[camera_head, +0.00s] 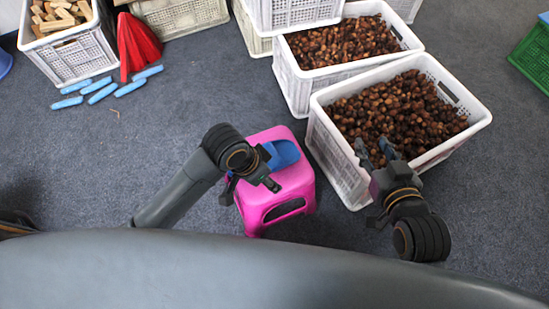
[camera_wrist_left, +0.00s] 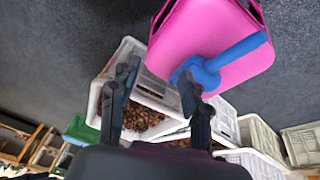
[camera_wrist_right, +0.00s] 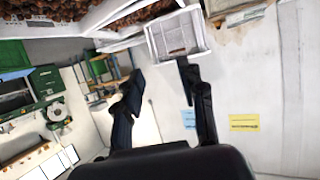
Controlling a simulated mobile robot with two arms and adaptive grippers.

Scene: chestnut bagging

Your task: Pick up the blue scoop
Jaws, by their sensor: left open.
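The blue scoop (camera_head: 284,153) lies on top of the pink stool (camera_head: 294,184), partly hidden by my left gripper (camera_head: 262,178) in the head view. In the left wrist view the scoop (camera_wrist_left: 238,51) lies across the stool (camera_wrist_left: 195,30), one end close to the right-hand finger. My left gripper (camera_wrist_left: 157,80) is open with nothing between its fingers; I cannot tell whether a finger touches the scoop. My right gripper (camera_head: 374,150) is open and empty beside the near chestnut crate; its spread fingers (camera_wrist_right: 161,77) show in the right wrist view.
The near white crate of chestnuts (camera_head: 330,138) stands right of the stool, with another chestnut crate (camera_head: 296,84) behind it. A green crate (camera_head: 535,57) is far right. Floor left of the stool is clear.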

